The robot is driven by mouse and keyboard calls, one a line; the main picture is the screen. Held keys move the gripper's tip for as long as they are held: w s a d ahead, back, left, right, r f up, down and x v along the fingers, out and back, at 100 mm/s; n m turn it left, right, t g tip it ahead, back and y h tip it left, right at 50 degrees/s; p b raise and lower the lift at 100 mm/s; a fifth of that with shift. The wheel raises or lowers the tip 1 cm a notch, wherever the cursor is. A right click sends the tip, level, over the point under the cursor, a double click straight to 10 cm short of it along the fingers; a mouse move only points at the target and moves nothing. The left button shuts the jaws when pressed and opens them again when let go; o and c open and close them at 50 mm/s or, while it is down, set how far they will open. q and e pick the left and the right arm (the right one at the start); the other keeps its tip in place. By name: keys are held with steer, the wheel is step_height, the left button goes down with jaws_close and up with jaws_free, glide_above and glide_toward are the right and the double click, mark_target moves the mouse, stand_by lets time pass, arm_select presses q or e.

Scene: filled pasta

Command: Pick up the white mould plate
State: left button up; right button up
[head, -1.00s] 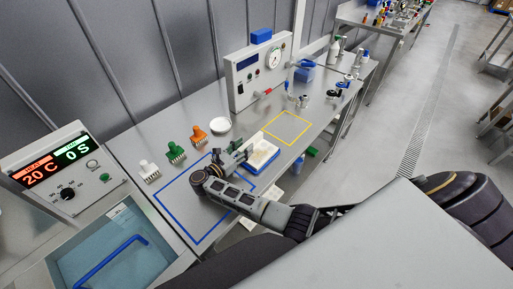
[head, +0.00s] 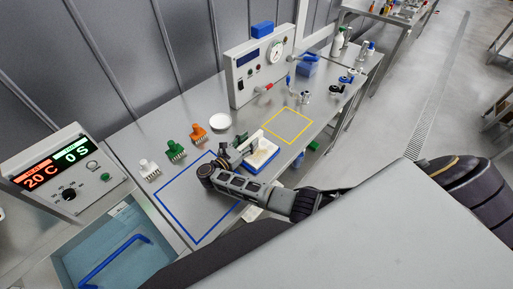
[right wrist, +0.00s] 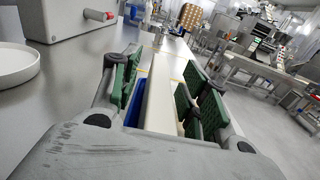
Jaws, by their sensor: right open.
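The white mould plate (head: 262,153) lies on a blue tray (head: 262,168) on the steel bench, with a raised white bar along its far-left side. My right gripper (head: 238,148) is at that bar, low over the plate's left side. In the right wrist view the open green-padded fingers (right wrist: 163,100) stand on either side of the white bar (right wrist: 160,98); I cannot tell whether either pad touches it. Blue of the tray (right wrist: 133,108) shows by the left finger. My left gripper is not in view.
A grey gauge box (head: 258,72) stands behind. The yellow-outlined area (head: 288,125) is empty. My arm crosses the blue outline (head: 187,231).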

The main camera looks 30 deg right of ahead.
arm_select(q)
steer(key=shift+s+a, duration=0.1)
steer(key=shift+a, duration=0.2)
arm_select(e)
jaws_close()
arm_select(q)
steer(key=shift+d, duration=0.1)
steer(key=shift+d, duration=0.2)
arm_select(e)
steer(key=shift+r, duration=0.1)
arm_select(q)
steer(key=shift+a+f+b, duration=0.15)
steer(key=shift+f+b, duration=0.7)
arm_select(e)
steer(key=shift+r, duration=4.95)
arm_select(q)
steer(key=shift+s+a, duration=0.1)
arm_select(e)
steer(key=shift+a+f, duration=0.1)
steer(key=shift+a, duration=0.05)
